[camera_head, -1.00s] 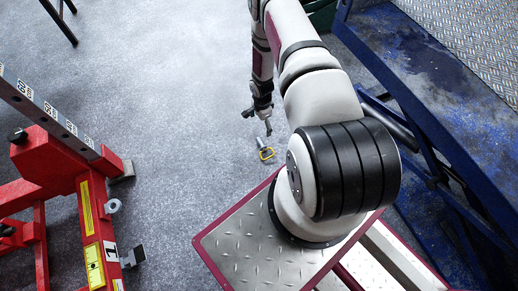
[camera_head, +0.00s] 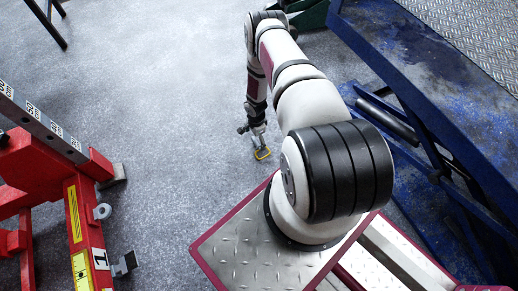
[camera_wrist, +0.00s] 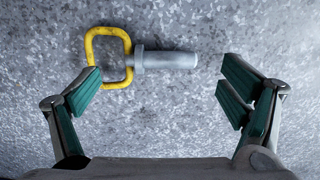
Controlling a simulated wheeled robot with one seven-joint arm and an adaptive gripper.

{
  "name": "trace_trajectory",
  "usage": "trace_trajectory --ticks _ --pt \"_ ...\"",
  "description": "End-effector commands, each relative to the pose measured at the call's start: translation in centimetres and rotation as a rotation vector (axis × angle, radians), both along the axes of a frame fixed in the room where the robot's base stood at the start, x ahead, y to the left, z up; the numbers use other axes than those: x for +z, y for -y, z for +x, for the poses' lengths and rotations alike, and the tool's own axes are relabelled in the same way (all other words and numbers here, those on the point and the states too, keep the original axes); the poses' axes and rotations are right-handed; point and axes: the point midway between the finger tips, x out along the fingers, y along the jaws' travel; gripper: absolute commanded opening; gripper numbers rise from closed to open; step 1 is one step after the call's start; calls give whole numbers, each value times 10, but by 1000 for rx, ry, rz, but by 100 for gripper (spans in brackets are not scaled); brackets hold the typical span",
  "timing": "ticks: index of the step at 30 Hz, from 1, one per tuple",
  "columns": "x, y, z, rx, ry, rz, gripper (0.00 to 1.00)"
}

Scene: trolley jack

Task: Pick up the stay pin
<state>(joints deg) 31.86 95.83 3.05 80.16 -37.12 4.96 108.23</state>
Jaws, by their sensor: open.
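The stay pin (camera_wrist: 168,60) is a grey metal shaft with a yellow loop handle (camera_wrist: 90,44), lying flat on the floor. In the wrist view it lies crosswise, loop to the left and shaft to the right. My gripper (camera_wrist: 158,84) is open, its fingers spread wide near the pin. The left fingertip overlaps the loop's lower part in the picture; the right finger is just beyond the shaft's free end. In the head view the yellow loop (camera_head: 262,153) shows beside my gripper (camera_head: 258,146), and the shaft is mostly hidden. I cannot tell whether the fingers touch the pin.
A red stand (camera_head: 72,215) with a ruled scale is at the left. A blue lift (camera_head: 420,70) runs along the right. A green object (camera_head: 305,14) is at the top. The grey floor (camera_head: 160,90) between them is mostly clear.

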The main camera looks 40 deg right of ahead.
Motion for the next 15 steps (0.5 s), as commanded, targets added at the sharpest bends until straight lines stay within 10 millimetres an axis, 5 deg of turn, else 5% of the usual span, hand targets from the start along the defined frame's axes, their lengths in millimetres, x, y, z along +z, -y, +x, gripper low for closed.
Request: trace_trajectory --ticks 6,15 --pt "-31 1 0 -1 -2 0 91" --pt "-37 1 1 0 0 0 91"
